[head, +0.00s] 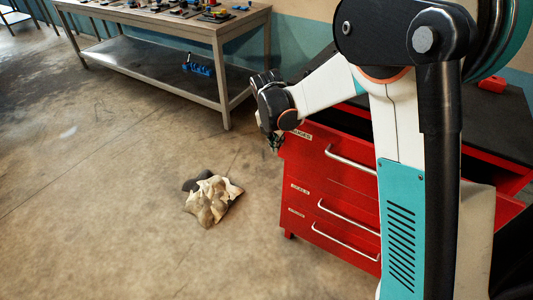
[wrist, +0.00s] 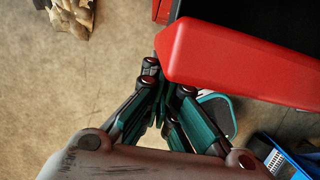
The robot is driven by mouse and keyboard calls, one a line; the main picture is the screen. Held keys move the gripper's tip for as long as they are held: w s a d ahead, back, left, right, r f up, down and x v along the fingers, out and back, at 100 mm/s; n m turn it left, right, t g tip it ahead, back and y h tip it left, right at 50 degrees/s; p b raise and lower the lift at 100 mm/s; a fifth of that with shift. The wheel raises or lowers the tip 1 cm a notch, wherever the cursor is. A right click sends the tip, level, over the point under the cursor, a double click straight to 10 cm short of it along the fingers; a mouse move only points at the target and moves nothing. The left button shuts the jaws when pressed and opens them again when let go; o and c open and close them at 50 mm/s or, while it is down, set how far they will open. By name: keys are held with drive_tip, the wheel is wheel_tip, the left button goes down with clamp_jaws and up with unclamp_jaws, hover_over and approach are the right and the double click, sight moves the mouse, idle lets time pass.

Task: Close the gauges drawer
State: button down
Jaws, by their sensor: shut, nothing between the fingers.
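The gauges drawer (head: 335,159) is the top drawer of the red cabinet, with a pale bar handle and a label that is partly covered. It stands out from the cabinet, with a dark opening showing behind its front. My gripper (head: 275,142) is at the left end of this drawer front. In the wrist view my gripper (wrist: 163,100) has its fingers together and empty, close beside the end of a red drawer front (wrist: 240,62). I cannot tell whether they touch. My arm hides the right part of the drawer.
Two lower drawers (head: 330,222) look shut. A crumpled cloth (head: 214,200) lies on the floor left of the cabinet. A workbench (head: 170,22) with small tools stands behind, with a blue item (head: 199,69) on its lower shelf. The floor at left is clear.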

drive_tip(key=shift+w+d, duration=0.8)
drive_tip(key=shift+w, duration=0.3)
drive_tip(key=shift+w+d, duration=0.75)
drive_tip(key=shift+w, duration=0.3)
